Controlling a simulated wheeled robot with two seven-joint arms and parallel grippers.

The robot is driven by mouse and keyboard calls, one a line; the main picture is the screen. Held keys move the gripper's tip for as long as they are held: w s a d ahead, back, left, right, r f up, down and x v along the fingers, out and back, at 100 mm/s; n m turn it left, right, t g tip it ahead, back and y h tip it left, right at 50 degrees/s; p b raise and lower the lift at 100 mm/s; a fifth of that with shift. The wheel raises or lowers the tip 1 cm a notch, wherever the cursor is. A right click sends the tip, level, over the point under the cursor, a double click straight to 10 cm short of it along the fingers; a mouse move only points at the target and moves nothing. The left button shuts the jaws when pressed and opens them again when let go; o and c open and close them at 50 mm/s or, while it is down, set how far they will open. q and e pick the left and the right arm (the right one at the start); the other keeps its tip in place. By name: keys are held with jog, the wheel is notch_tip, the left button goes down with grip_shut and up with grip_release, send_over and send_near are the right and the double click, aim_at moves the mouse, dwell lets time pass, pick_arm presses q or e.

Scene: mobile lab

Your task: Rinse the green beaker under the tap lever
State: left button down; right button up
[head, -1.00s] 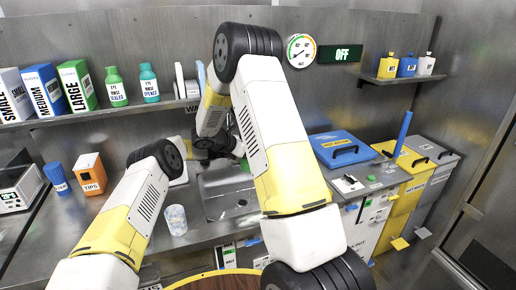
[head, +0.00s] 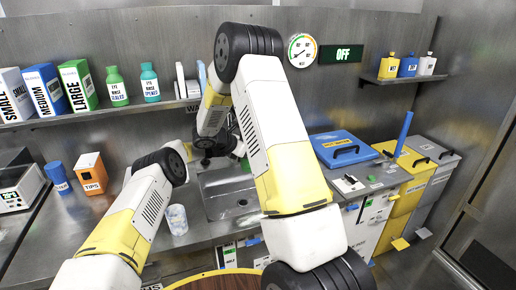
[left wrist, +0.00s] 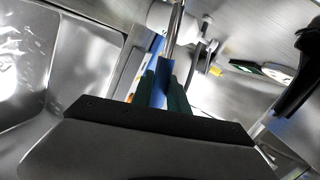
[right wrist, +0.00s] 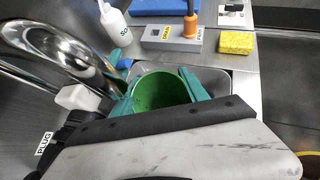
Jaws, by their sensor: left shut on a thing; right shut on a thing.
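The green beaker (right wrist: 160,92) is between the fingers of my right gripper (right wrist: 162,88), which is shut on it. In the right wrist view its open mouth faces the camera, close to the curved steel tap (right wrist: 75,45). My left gripper (left wrist: 164,88) is shut on a narrow blue piece (left wrist: 160,82), apparently the tap lever, below a shiny metal rod in the left wrist view. In the head view both grippers are mostly hidden behind my arms, by the sink (head: 218,204). No water stream can be made out.
A patterned cup (head: 177,219) stands on the counter left of the sink. A blue-lidded box (head: 340,148) is at right.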

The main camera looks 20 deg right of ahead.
pick_arm(q)
jog(key=shift+f, duration=0.1)
jog(key=c, duration=1.3)
grip_release()
jog(key=v, duration=1.2)
jog(key=shift+s, duration=0.1)
